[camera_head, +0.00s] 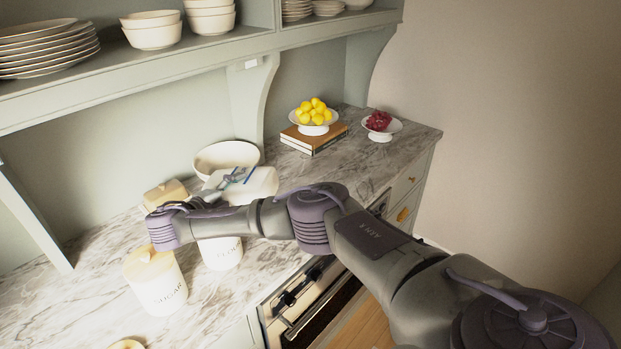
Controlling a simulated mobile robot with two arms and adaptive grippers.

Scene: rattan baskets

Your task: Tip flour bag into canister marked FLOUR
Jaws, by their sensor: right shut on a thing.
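A white flour bag (258,183) with a blue and green patch is held at a slant above the counter. My right gripper (215,182) is shut on it, partly hidden behind my own wrist. A white canister (221,256) stands upright below my right forearm. Its upper part is hidden by the arm, and its lettering is too small and covered to read surely. A canister marked SUGAR (158,284), with a pale lid, stands to its left and nearer. I cannot tell whether the bag's mouth is over the partly hidden canister. My left gripper is not in view.
A large white bowl (226,156) and a tan box-like thing (166,193) stand behind the gripper. Lemons (316,110) sit in a dish on books (313,138). A red fruit dish (381,128) stands at right. A shelf (130,77) with crockery hangs above.

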